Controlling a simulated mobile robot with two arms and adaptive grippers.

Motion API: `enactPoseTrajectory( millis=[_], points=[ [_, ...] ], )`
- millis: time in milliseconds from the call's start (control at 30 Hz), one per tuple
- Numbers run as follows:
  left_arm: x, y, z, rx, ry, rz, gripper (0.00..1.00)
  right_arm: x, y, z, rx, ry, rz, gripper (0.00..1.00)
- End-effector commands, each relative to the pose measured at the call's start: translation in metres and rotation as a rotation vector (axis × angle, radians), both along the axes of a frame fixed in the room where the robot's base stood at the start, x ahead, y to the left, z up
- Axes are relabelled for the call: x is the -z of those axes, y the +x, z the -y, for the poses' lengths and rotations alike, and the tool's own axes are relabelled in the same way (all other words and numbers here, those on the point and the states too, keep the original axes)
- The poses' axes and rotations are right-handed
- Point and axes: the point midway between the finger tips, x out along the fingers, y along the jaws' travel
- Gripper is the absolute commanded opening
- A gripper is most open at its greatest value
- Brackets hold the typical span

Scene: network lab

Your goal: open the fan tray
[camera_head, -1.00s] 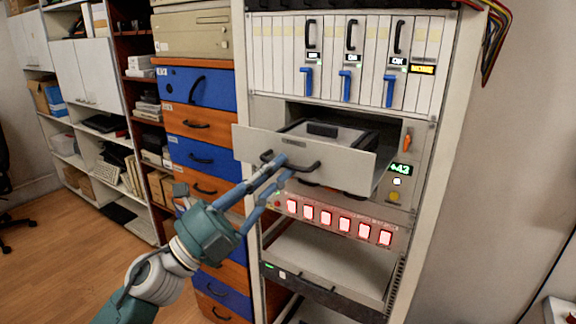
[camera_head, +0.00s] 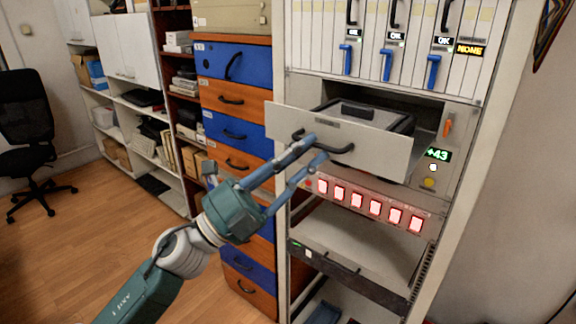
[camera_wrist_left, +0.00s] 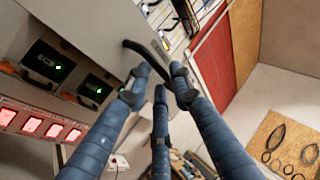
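The fan tray (camera_head: 375,148) is a light grey drawer in the rack, pulled well out, with a dark-topped unit inside. Its black bar handle (camera_head: 340,149) is on the front panel and also shows in the left wrist view (camera_wrist_left: 135,47). My left gripper (camera_head: 320,147) is at the left part of this handle, one finger across it and another lower. In the wrist view my left gripper (camera_wrist_left: 160,77) has its fingertips apart, with the handle just beyond them; contact is unclear. My right gripper is out of view.
Card modules with blue levers (camera_head: 386,66) are above the tray. A panel of red-lit switches (camera_head: 375,206) and a lower shelf drawer (camera_head: 350,270) are below. Blue and orange drawers (camera_head: 236,98) stand left of the rack. A black chair (camera_head: 27,130) is at far left; the floor between is clear.

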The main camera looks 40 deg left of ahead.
Motion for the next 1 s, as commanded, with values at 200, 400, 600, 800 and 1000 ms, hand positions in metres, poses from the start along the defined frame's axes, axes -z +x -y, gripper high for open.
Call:
enactPoseTrajectory(
  millis=[200,400,600,800,1000],
  points=[
    [0.022,-0.029,-0.017,-0.007,-0.008,-0.007,0.22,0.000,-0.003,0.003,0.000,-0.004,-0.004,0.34],
    [0.042,-0.062,-0.034,-0.005,-0.005,-0.005,0.22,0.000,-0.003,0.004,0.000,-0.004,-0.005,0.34],
    [0.055,-0.082,-0.044,-0.004,-0.003,-0.004,0.22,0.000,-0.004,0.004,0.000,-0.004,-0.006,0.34],
    [0.058,-0.088,-0.046,-0.001,0.000,-0.001,0.22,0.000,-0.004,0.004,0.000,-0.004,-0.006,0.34],
    [0.058,-0.088,-0.046,-0.001,0.000,-0.001,0.22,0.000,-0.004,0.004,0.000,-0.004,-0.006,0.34]
  ],
)
